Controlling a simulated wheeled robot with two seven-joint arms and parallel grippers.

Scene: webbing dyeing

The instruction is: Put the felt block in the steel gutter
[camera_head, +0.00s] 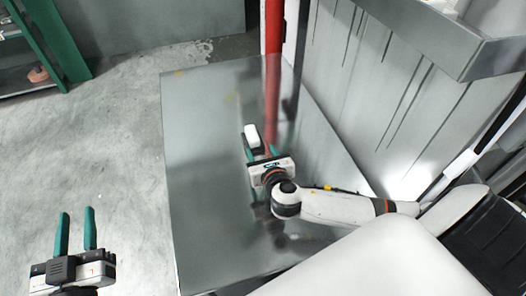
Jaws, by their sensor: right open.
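A small white block (251,133), which looks like the felt block, is on the shiny grey table (205,180). My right gripper (259,147) is open over the table, with its teal fingers pointing at the block. The block is at the fingertips, nearer the left finger; I cannot tell whether they touch. My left gripper (76,211) is open and empty at the lower left, above the floor and away from the table. A grey metal trough-like piece (475,58), possibly the steel gutter, is at the upper right; its inside is mostly hidden.
A red post (273,27) stands behind the table's far edge. A streaked pale wall panel (365,85) rises along the right. A green-framed shelf (62,45) is at the upper left. The left part of the table is clear.

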